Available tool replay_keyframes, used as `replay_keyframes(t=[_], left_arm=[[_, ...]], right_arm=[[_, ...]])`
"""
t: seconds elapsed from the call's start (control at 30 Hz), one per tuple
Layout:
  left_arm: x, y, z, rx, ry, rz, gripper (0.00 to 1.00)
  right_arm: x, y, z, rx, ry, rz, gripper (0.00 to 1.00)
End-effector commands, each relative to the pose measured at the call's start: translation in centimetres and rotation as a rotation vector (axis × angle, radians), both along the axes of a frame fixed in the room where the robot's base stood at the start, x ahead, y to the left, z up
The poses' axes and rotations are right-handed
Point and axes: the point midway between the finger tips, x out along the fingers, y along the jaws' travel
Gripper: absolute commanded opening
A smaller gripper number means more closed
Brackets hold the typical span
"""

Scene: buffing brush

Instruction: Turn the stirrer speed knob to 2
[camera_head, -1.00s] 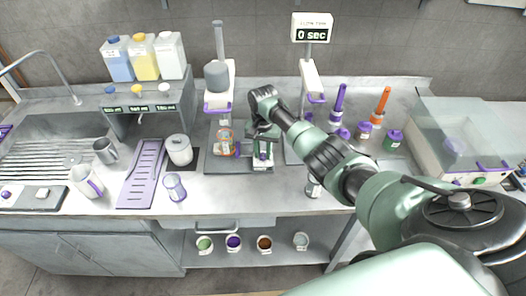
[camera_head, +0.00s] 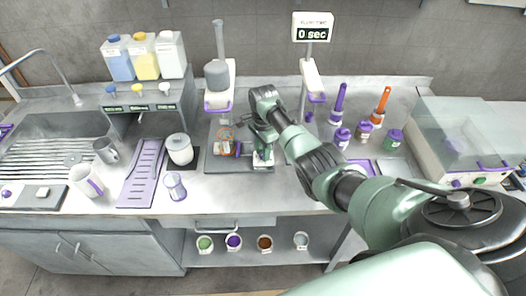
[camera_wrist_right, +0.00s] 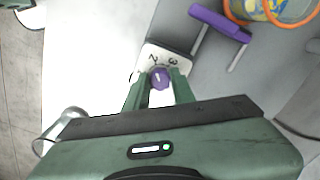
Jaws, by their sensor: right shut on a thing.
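The purple stirrer speed knob (camera_wrist_right: 160,77) sits on a white dial plate (camera_wrist_right: 152,58) in the right wrist view. The numbers 2 and 3 show on the plate beyond it, and a pale pointer mark is on the knob. My right gripper (camera_wrist_right: 159,92) is shut on the knob, one green finger at each side. The rest of the dial is hidden by the gripper. In the head view my right gripper (camera_head: 263,155) is at the front right of the stirrer base (camera_head: 215,164). A glass vessel with orange trim (camera_head: 225,142) stands on that base. My left gripper is not in view.
The stirrer's grey motor head (camera_head: 217,75) stands behind the vessel. Purple- and orange-topped bottles (camera_head: 342,137) are at the right, beyond my arm.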

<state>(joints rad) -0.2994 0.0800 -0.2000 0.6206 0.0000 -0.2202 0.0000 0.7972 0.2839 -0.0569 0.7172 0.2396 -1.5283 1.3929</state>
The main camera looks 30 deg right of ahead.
Motion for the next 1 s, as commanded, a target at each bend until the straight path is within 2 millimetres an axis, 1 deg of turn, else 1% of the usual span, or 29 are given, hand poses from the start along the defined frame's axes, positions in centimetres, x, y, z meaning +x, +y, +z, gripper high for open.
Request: replay_keyframes(t=[0.03, 0.2, 0.6, 0.63, 0.67, 0.7, 1.0], left_arm=[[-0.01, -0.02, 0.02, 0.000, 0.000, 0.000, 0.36], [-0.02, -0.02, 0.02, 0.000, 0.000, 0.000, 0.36], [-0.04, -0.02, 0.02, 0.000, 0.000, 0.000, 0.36], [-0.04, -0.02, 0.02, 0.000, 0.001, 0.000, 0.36], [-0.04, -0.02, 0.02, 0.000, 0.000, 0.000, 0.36], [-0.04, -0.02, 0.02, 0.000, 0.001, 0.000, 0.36], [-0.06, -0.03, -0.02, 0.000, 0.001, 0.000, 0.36]], right_arm=[[0.21, -0.20, 0.26, -0.005, -0.007, -0.013, 0.00], [0.21, -0.24, 0.28, -0.006, -0.007, -0.040, 0.00], [0.22, -0.28, 0.31, -0.007, -0.007, -0.045, 0.00], [0.23, -0.29, 0.31, -0.007, -0.007, -0.045, 0.28], [0.22, -0.29, 0.31, -0.007, -0.007, -0.045, 0.36], [0.20, -0.27, 0.29, -0.006, -0.007, -0.045, 0.47], [0.09, -0.10, 0.14, -0.003, -0.003, -0.044, 0.47]])
